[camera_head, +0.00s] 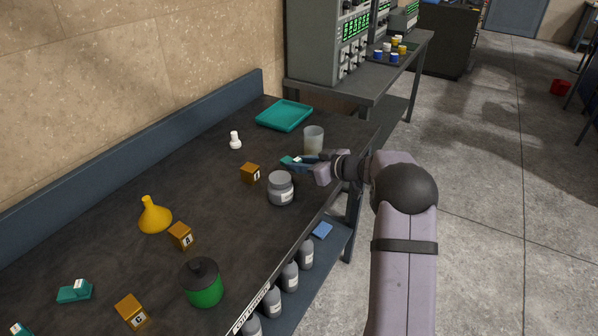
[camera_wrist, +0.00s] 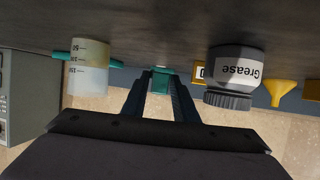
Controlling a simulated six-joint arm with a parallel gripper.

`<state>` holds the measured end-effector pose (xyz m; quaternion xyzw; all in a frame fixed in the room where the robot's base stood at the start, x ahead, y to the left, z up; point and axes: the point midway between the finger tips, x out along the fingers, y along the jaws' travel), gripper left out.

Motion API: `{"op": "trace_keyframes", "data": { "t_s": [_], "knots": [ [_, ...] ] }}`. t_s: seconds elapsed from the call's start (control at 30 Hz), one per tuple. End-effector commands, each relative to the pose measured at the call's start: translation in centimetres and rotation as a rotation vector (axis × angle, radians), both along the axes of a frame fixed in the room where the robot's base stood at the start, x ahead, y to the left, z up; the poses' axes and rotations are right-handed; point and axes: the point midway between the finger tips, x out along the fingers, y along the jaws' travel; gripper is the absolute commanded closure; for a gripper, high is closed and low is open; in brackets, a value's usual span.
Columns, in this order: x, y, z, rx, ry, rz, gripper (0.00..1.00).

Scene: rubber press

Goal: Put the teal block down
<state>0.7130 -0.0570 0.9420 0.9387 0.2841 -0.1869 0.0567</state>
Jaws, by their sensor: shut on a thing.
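The teal block (camera_head: 287,161) is at the tips of my gripper (camera_head: 297,164), over the dark bench near its far right end. In the wrist view, which is upside down, the teal block (camera_wrist: 160,84) sits between the two dark fingers (camera_wrist: 160,92), and my gripper is shut on it. The block is at or close to the bench top; I cannot tell whether it touches. A grey-white grease jar (camera_head: 280,188) stands nearer than the block, and a translucent beaker (camera_head: 314,138) stands just beyond my gripper.
An orange lettered block (camera_head: 250,173) and a small white piece (camera_head: 235,141) stand to the left. A teal tray (camera_head: 284,116) lies farther back.

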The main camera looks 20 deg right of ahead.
Motion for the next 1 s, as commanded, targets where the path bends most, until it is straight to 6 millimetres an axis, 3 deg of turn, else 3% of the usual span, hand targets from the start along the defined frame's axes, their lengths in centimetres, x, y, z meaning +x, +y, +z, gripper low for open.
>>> {"op": "trace_keyframes", "data": {
  "t_s": [0.2,0.4,0.77,1.0],
  "knots": [
    [0.1,0.0,4.0,-0.002,-0.005,0.001,1.0],
    [0.1,0.0,6.1,0.0,-0.004,0.001,1.0],
    [-0.1,-0.1,6.6,0.001,0.0,0.002,1.0],
    [-1.8,-1.2,5.9,0.004,0.004,0.025,1.0]
  ]
}}
